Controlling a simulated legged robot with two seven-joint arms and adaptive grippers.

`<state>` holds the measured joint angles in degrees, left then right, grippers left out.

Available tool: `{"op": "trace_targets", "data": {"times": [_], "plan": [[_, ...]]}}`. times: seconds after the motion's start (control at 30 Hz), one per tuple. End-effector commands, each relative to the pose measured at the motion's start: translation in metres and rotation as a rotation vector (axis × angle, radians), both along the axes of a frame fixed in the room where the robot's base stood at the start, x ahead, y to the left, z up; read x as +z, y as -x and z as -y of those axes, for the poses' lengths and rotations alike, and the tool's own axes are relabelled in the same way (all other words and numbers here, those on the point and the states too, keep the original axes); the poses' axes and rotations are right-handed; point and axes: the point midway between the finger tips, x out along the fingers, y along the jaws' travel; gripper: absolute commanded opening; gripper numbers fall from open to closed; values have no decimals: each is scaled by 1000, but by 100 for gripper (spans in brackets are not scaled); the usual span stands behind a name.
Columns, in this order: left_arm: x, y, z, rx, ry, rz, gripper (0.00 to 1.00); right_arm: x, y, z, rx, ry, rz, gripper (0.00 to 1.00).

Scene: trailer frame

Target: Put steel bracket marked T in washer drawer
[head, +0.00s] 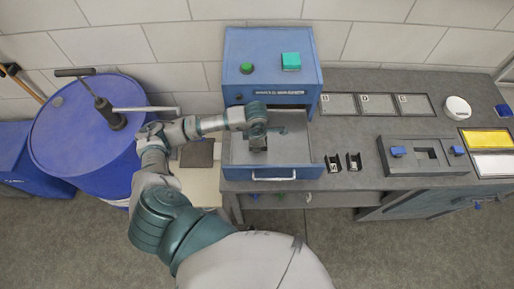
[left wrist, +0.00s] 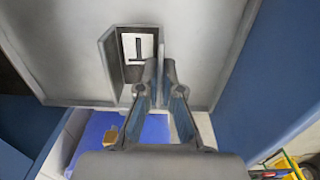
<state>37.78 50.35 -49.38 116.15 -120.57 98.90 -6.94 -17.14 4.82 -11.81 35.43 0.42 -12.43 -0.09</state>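The washer is a blue box (head: 270,68) with its drawer (head: 295,150) pulled out toward me. My left gripper (head: 257,140) reaches down into the drawer. In the left wrist view the steel bracket (left wrist: 135,72) shows its white label with a T, upside down in the picture. It is over the grey drawer floor (left wrist: 70,45); whether it touches the floor I cannot tell. My left gripper's fingers (left wrist: 160,75) are close together, one on each side of the bracket's right wall, and look shut on it. In the head view the arm largely hides this bracket. My right gripper is not in view.
Two dark brackets (head: 343,163) stand on the bench right of the drawer. Behind them is a row of marked trays (head: 377,104). A fixture with blue clamps (head: 424,158) and yellow and white bins (head: 487,150) lie right. A blue drum (head: 75,140) stands left.

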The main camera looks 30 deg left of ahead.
Motion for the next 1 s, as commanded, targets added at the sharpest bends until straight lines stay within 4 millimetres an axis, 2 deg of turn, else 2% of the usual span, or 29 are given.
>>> {"op": "trace_targets", "data": {"times": [0.13, 0.4, 0.5, 0.53, 0.87, 1.0], "plan": [[-21, 1, -1, 1, 2, -3, 0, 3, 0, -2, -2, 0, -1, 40], [-23, 0, -1, 0, 1, 0, 0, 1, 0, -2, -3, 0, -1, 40], [-23, 0, -1, -1, 1, -2, 27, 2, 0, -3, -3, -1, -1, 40], [-23, 0, -1, -1, 1, -2, 31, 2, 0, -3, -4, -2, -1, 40], [-20, 0, 0, -1, 1, -1, 31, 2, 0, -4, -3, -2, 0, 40], [-3, -1, -1, -2, 1, 2, 31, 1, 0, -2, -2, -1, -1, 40]]}}
